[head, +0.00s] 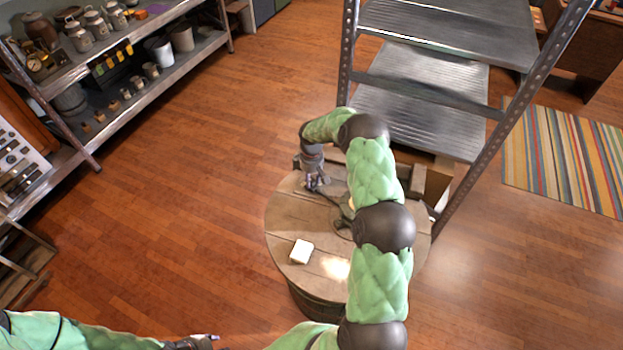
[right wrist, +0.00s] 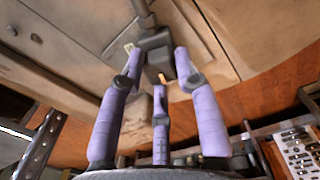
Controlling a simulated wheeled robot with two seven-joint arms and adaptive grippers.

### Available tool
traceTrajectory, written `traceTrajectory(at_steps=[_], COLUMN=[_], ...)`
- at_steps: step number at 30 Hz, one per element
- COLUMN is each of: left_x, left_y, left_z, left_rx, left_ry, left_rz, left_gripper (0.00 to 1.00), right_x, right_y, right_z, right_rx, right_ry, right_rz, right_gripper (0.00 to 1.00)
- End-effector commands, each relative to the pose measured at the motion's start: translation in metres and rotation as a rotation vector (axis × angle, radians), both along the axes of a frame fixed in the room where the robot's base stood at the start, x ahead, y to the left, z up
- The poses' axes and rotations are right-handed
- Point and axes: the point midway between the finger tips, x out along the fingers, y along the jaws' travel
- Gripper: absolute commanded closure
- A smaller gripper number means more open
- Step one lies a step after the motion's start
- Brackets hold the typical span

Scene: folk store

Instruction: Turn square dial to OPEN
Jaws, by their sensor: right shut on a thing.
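The square dial (right wrist: 158,68) is a dark grey block on a grey fitting in the right wrist view. It sits on the round wooden barrel top (head: 285,225). My right gripper (head: 316,183) is over the far left part of that top. In the right wrist view its purple fingers (right wrist: 160,84) stand around the dial and close on it. In the head view the arm and fingers hide the dial. Any OPEN mark cannot be read. My left gripper (head: 200,342) shows only in part at the bottom edge, away from the barrel, and its jaws are unclear.
A white block (head: 301,251) lies on the barrel top. A grey metal step stand (head: 420,100) rises just behind the barrel. Shelves with pots (head: 130,65) stand at the left. A striped rug (head: 565,160) lies at the right. Wooden floor is free left of the barrel.

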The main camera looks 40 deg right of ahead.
Motion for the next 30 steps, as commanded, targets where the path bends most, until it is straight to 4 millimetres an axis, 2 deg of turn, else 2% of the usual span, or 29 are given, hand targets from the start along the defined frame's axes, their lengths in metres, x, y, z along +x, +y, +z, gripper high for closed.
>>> traceTrajectory(at_steps=[4, 5, 7, 20, 25, 30], left_x=[0.0, 0.0, 0.0, 0.0, 0.0, 0.0], left_y=[0.0, 0.0, 0.0, 0.0, 0.0, 0.0], left_z=[0.0, 0.0, 0.0, 0.0, 0.0, 0.0], left_rx=[0.0, 0.0, 0.0, 0.0, 0.0, 0.0], left_ry=[0.0, 0.0, 0.0, 0.0, 0.0, 0.0], left_rz=[0.0, 0.0, 0.0, 0.0, 0.0, 0.0], left_gripper=[0.6, 0.6, 0.6, 0.6, 0.6, 0.6], right_x=[-0.001, -0.001, -0.001, 0.0, 0.001, 0.001], right_y=[0.0, 0.0, 0.0, 0.0, 0.0, 0.0], right_z=[-0.001, -0.001, -0.001, 0.005, 0.029, 0.064], right_rx=[0.0, 0.0, 0.001, -0.001, -0.001, -0.002], right_ry=[0.002, 0.002, 0.001, 0.0, -0.003, -0.003], right_rz=[0.001, 0.001, 0.001, 0.0, 0.0, 0.0], right_gripper=[1.0, 0.65, 0.45, 0.44, 0.44, 0.44])
